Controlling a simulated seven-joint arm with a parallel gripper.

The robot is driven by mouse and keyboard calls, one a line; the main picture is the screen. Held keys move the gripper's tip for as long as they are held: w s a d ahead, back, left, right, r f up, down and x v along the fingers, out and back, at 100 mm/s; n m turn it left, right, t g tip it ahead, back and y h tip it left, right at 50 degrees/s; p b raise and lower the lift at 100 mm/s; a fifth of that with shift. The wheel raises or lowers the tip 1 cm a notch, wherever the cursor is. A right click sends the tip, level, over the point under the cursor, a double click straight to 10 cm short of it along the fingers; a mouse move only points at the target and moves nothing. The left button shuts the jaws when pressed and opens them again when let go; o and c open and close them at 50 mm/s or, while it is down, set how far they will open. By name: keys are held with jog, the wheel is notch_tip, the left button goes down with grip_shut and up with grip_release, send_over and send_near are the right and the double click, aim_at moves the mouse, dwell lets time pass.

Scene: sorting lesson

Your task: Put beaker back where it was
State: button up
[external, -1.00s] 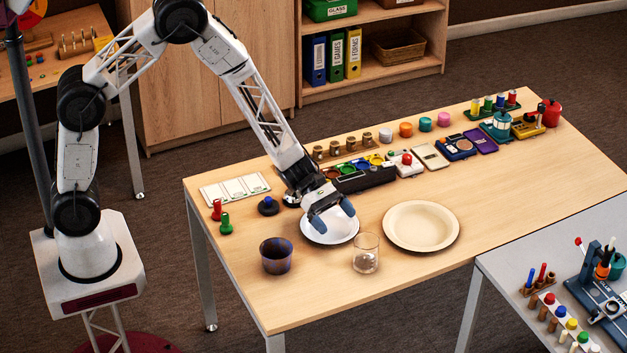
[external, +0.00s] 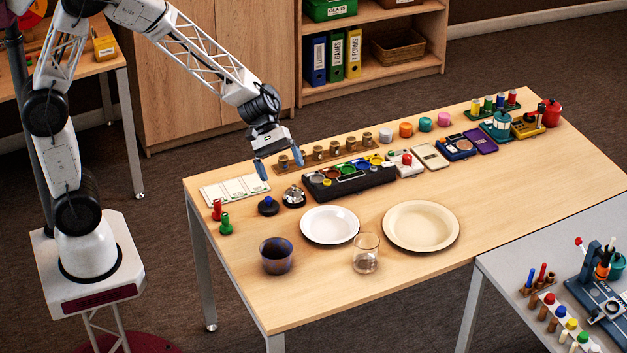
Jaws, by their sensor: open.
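The clear glass beaker (external: 366,253) stands upright on the wooden table near its front edge, with something small and pale at its bottom. It is apart from the white plate (external: 330,225) and the cream plate (external: 421,226) behind it. A dark bluish-brown cup (external: 276,255) stands to its left. My gripper (external: 279,171) is open and empty, raised over the back left part of the table, well away from the beaker. Both plates look empty.
A black tray of coloured discs (external: 349,180) lies behind the white plate. A silver bell (external: 294,196), a dark blue-knobbed piece (external: 268,206) and red and green pegs (external: 221,217) stand at left. The table's front right is clear.

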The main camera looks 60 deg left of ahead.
jog(key=s+a+r+m+t+y, duration=0.1)
jog(key=s+a+r+m+y, duration=0.4)
jog(key=s, duration=0.8)
jog(key=s+a+r+m+t+y, duration=0.1)
jog(key=s+a+r+m+y, duration=0.4)
jog(key=s+a, duration=0.8)
notch_tip(320, 180, up, 4)
jog(key=shift+a+f+m+t, duration=0.1)
jog(key=shift+a+m+t, duration=0.2)
jog(key=shift+a+m, duration=0.4)
